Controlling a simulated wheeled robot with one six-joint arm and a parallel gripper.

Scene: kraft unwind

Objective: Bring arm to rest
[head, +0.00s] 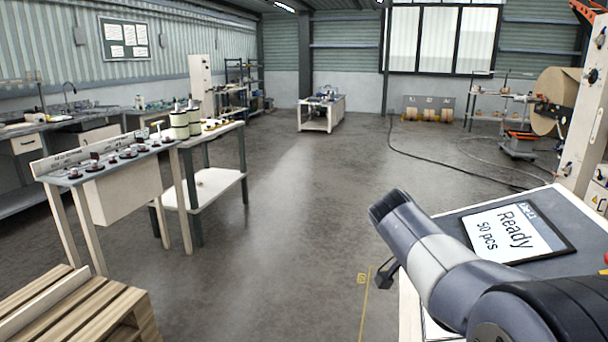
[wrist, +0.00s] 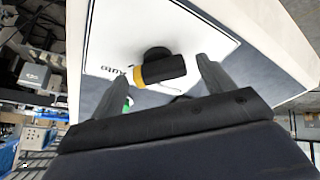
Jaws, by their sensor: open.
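My gripper (wrist: 160,67) is open in the wrist view, with its two fingers apart. A black knob with a yellow band (wrist: 167,68) shows between the fingers, in front of a white panel (wrist: 120,38) with lettering that seems to read "Auto". I cannot tell whether the fingers touch the knob. A small green part (wrist: 128,104) shows beside the left finger, partly hidden. In the head view my arm extends over the bench at the lower right; the fingers cannot be made out clearly there.
A screen reading "Ready 50 pcs" (head: 512,232) lies on the bench beside my arm. A big kraft roll (head: 556,98) stands at the right. A table with small parts (head: 100,168) and a wooden pallet (head: 75,310) are at left. The middle floor is clear; a cable crosses it at right.

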